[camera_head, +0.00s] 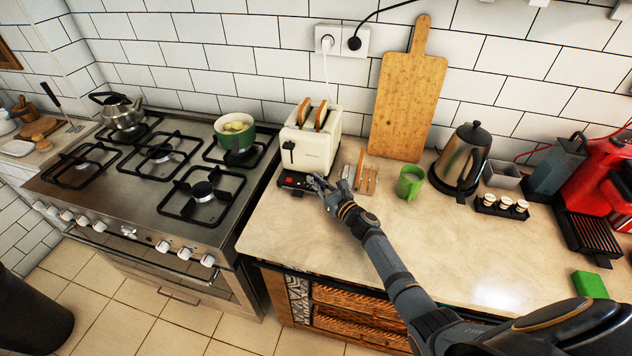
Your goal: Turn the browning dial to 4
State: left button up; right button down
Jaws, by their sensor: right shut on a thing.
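A cream toaster (309,150) stands on the counter beside the stove, with two slices of bread (320,114) showing in its top slots. A black lever (289,152) is on its front side. A dark panel with a small red spot (291,181) is at its base. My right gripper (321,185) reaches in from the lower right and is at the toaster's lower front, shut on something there. The browning dial is hidden or too small to make out, so its setting cannot be read. My left gripper is not in view.
A small wooden rack (366,178) and a green mug (410,183) stand close to the right of my gripper. A cutting board (406,105) leans on the wall behind. A kettle (460,160) stands farther right. The counter's front middle (455,260) is clear.

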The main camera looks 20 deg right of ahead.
jog(key=shift+a+f, duration=0.1)
jog(key=shift+f, duration=0.1)
jog(key=m+h+b, duration=0.1)
jog(key=h+b, duration=0.1)
jog(key=m+h+b, duration=0.1)
jog(key=h+b, duration=0.1)
jog(key=m+t+h+b, duration=0.1)
jog(key=b, duration=0.1)
jog(key=shift+a+f+m+h, duration=0.2)
jog(key=shift+a+m+h, duration=0.2)
jog(key=shift+s+r+m+h+b, duration=0.1)
jog(key=shift+r+m+h+b, duration=0.15)
jog(key=shift+m+h+b, duration=0.3)
jog(key=shift+r, duration=0.1)
jog(key=c, duration=1.4)
grip_release()
jog(key=s, duration=1.2)
jog(key=shift+a, duration=0.4)
